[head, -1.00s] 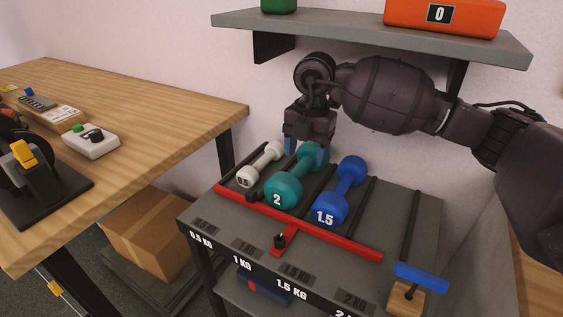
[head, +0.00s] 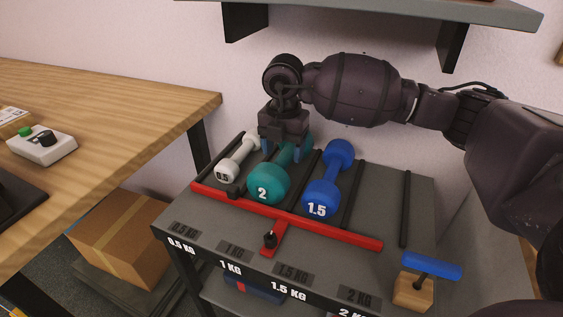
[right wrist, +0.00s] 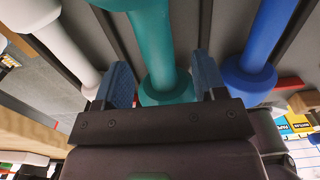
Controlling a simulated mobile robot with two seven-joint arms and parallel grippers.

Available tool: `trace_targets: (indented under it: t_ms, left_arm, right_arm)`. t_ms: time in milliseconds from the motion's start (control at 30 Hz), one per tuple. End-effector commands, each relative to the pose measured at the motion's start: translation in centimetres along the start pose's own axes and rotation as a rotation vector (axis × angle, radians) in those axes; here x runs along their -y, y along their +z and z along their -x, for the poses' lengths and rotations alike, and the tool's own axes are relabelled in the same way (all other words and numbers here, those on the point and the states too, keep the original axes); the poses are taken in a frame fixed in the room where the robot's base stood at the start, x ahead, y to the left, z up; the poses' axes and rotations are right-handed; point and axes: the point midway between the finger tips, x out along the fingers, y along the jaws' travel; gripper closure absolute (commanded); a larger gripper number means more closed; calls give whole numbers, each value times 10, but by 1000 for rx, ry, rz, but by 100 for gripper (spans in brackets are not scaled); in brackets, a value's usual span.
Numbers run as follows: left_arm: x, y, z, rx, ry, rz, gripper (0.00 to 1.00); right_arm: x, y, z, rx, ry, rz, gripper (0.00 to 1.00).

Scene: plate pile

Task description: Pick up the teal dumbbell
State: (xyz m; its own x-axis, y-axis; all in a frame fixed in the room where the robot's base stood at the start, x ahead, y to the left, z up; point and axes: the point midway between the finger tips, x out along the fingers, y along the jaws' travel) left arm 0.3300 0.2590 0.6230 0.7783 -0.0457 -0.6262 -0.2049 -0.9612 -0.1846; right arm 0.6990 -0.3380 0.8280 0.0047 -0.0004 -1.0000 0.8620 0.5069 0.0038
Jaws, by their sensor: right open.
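The teal dumbbell (head: 268,184), marked 2, lies on the grey rack between a white dumbbell (head: 237,161) and a blue dumbbell (head: 327,180) marked 1.5. My right gripper (head: 284,149) is over the teal dumbbell's handle and hides part of it in the head view. In the right wrist view the teal dumbbell (right wrist: 156,45) runs between the two blue fingertips of the open right gripper (right wrist: 166,82). I cannot tell whether the fingers touch it. My left gripper is not in view.
A red bar (head: 330,232) runs along the rack's front. Black divider rods (head: 405,210) separate the lanes. A wooden block with a blue bar (head: 432,264) sits at the front right. A shelf (head: 340,10) hangs above, and a wooden table (head: 120,110) stands at left.

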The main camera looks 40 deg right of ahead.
Motion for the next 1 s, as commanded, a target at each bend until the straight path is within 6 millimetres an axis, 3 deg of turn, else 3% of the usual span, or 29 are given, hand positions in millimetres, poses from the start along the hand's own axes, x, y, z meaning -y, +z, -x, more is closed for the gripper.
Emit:
trace_targets:
  t_ms: [33,133,200,533,900,1000]
  left_arm:
    - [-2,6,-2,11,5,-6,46]
    - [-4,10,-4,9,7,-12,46]
    - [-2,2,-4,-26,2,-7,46]
    - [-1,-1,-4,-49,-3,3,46]
    - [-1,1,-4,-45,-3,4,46]
    - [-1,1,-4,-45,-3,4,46]
  right_arm:
    - [0,1,-16,-6,-12,0,35]
    - [0,5,-32,-7,-14,0,35]
    - [0,4,-40,-6,-12,0,35]
    - [-1,4,-42,-1,-2,0,35]
    - [-1,4,-42,-1,-3,0,92]
    - [-1,4,-42,-2,-3,0,100]
